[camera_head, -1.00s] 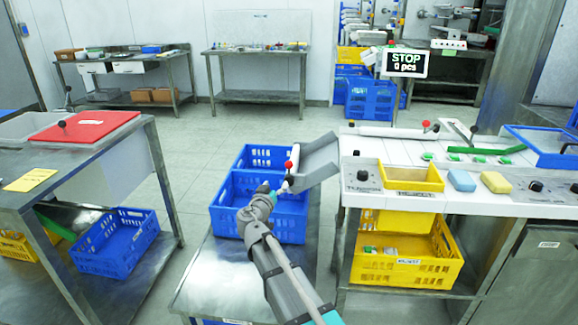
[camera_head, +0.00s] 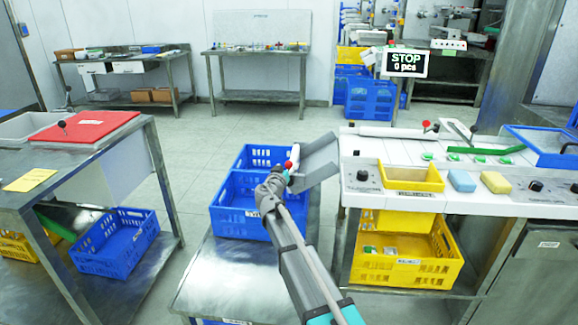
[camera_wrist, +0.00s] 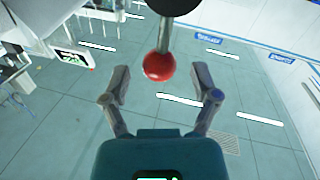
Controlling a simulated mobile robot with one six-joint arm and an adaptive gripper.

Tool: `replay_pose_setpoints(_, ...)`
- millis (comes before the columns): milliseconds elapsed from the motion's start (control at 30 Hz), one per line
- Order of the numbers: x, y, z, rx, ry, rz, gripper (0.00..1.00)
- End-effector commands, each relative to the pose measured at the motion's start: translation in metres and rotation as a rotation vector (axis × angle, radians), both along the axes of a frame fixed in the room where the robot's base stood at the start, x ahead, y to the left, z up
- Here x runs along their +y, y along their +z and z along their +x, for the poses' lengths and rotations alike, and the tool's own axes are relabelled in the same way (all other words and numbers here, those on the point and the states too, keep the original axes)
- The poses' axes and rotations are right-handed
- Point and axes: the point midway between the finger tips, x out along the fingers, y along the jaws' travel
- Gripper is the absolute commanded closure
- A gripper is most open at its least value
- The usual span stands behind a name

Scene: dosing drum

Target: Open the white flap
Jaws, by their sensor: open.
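A narrow white piece (camera_head: 295,153), which looks like the white flap, stands upright at the left end of the grey metal chute (camera_head: 317,160). A red ball knob (camera_head: 289,166) sits at its lower end. In the wrist view the red ball (camera_wrist: 158,67) is on a short metal rod below a black round part (camera_wrist: 175,4). My gripper (camera_wrist: 160,78) is open, with one finger on each side of the ball in the picture. No contact shows. In the head view my gripper (camera_head: 272,182) is just below and left of the knob, and my arm hides part of this area.
Blue crates (camera_head: 238,222) stand on the metal table (camera_head: 215,275) under the chute. The white worktop (camera_head: 480,205) at the right carries a yellow tray, sponges and another red-knobbed lever (camera_head: 427,126). A screen (camera_head: 405,62) reads "STOP 0 pcs". Open floor lies left of the crates.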

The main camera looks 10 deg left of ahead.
Motion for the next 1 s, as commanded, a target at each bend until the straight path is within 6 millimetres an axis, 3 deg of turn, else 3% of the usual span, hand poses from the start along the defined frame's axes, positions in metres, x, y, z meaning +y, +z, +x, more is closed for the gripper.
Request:
replay_pose_setpoints(200, -0.003, 0.0, 0.016, 0.0, 0.0, 0.0, 0.22)
replay_pose_setpoints(567, -0.005, 0.0, 0.019, 0.0, -0.001, 0.0, 0.22)
replay_pose_setpoints(667, -0.005, 0.0, 0.018, 0.0, -0.001, 0.0, 0.37)
replay_pose_setpoints(1000, -0.005, 0.0, 0.018, 0.0, -0.001, 0.0, 1.0)
